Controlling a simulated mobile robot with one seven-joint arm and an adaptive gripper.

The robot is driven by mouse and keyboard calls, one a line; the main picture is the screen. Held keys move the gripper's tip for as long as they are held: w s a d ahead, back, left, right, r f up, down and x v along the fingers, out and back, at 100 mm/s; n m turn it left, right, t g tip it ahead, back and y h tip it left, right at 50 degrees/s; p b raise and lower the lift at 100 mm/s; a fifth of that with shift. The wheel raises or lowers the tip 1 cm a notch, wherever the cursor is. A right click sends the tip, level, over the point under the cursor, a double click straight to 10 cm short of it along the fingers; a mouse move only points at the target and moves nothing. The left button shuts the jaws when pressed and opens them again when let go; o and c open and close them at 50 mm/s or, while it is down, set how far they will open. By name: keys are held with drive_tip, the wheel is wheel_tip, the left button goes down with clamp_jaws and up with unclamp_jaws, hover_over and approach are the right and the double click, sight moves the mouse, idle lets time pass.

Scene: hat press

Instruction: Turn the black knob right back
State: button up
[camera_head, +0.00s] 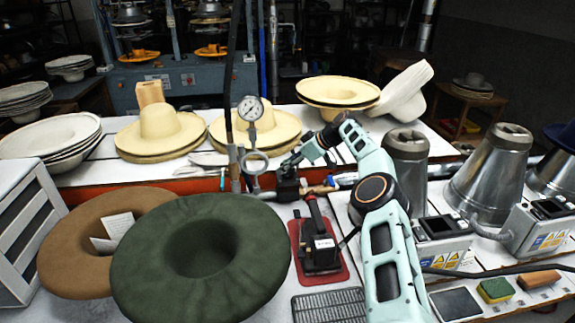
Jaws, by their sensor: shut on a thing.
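The black knob (287,173) is a small dark part on the pipework just right of the round pressure gauge (250,109), above a black valve body (288,189). My gripper (291,163) reaches down to it from the upper right, at the end of my mint-coloured arm. Its fingers are shut on the knob. The fingers and knob are small and dark, so the knob's exact turn angle cannot be told.
A black iron (318,250) rests on a red mat below. A green hat (202,257) and a brown hat (85,245) fill the front left. Straw hats (160,130) stand behind. Metal hat blocks (494,172) stand right.

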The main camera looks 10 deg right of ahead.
drive_tip(key=shift+s+f, duration=0.1)
drive_tip(key=shift+f, duration=0.05)
idle(0.3)
drive_tip(key=o, duration=1.2)
drive_tip(key=v, duration=1.2)
